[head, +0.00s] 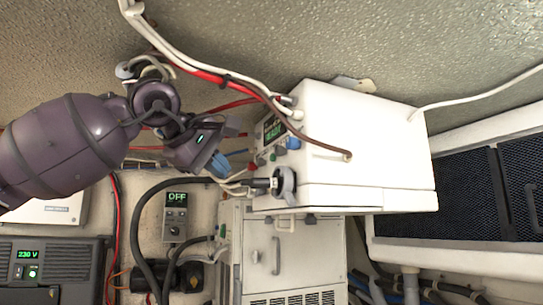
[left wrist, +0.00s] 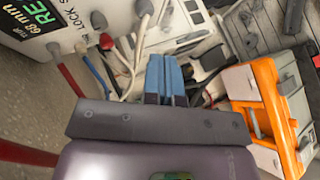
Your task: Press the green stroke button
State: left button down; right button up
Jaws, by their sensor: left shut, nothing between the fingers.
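A white box unit (head: 365,140) hangs on the wall, with a lit green display reading READY on its left-facing panel. Below the display is a row of small buttons; a small green one (head: 281,151) sits beside a blue one (head: 293,143), with a red one further left. My left gripper (head: 219,165) is left of this panel, apart from it, its blue fingertips pointing toward it. In the left wrist view its blue fingers (left wrist: 165,78) are together and empty. The panel shows there at top left with its display (left wrist: 40,18); I cannot make out the green button there. My right gripper is out of view.
Red and white cables (head: 205,75) run close above my left gripper and across the panel. A grey knob (head: 284,182) juts from the unit's lower corner. A small box reading OFF (head: 175,215) is below. An orange case (left wrist: 262,105) shows in the left wrist view.

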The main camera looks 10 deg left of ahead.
aim_at(272, 158)
pick_arm(q)
jog(key=shift+t+y, duration=0.4)
jog(key=shift+y, duration=0.2)
jog(key=a+r, duration=0.1)
jog(key=s+a+r, duration=0.1)
jog(key=r, duration=0.1)
jog(key=shift+s+r, duration=0.2)
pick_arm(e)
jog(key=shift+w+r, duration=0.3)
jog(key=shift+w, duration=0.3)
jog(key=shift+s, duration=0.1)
pick_arm(q)
jog(key=w+d+p, duration=0.2)
jog(key=w+d, duration=0.3)
jog(key=d, duration=0.2)
jog(key=shift+d, duration=0.15)
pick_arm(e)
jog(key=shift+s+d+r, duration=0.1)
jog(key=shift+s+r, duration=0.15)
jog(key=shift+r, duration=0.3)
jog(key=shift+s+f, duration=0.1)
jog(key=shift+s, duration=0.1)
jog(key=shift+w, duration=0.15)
pick_arm(q)
jog(key=shift+d, duration=0.1)
